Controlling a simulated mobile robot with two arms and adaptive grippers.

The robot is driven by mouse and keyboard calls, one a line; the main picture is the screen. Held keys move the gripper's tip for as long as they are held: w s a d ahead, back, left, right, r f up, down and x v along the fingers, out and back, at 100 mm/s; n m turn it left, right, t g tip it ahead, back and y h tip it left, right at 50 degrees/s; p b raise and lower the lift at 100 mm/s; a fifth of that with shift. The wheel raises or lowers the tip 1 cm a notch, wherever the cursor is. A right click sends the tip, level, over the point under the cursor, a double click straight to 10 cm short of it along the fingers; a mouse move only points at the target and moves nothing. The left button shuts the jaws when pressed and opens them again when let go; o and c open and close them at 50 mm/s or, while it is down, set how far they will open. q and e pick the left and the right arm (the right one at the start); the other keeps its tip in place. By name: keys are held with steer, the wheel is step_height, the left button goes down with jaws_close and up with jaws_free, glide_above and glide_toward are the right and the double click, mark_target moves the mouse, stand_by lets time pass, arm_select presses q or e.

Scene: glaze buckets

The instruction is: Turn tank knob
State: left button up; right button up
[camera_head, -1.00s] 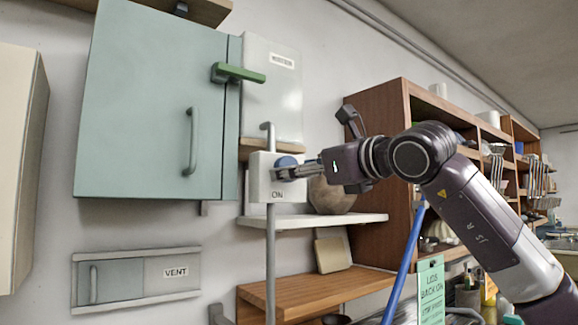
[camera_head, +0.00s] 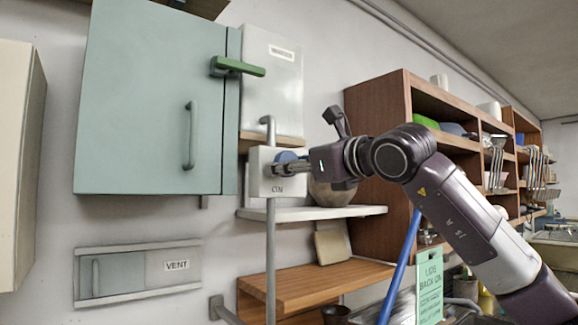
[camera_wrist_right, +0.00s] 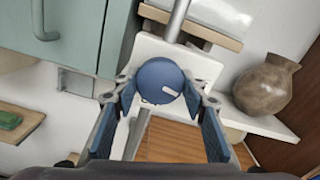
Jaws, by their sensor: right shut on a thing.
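The tank knob (camera_head: 288,156) is a round blue knob on a white box (camera_head: 256,182) with an "ON" label, mounted on a grey vertical pipe (camera_head: 270,240). In the right wrist view the knob (camera_wrist_right: 160,76) sits between the finger pads, its pale mark at the lower middle. My right gripper (camera_head: 284,168) is shut on the knob, coming from the right; its two fingers (camera_wrist_right: 160,92) flank it on both sides in the wrist view. The fingers partly cover the knob and label in the head view. My left gripper is not in view.
A pale green cabinet (camera_head: 145,100) with a green lever (camera_head: 238,67) hangs left of the box. A shelf (camera_head: 330,212) with a brown pot (camera_head: 334,193) lies just behind the gripper. A wooden shelf unit (camera_head: 372,140) and a blue pole (camera_head: 400,268) stand at right.

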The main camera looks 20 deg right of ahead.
steer(key=shift+n, duration=1.3)
steer(key=o, duration=1.2)
steer(key=shift+c, duration=0.2)
steer(key=shift+s, duration=0.15)
steer(key=v, duration=1.2)
steer(key=shift+r, duration=0.1)
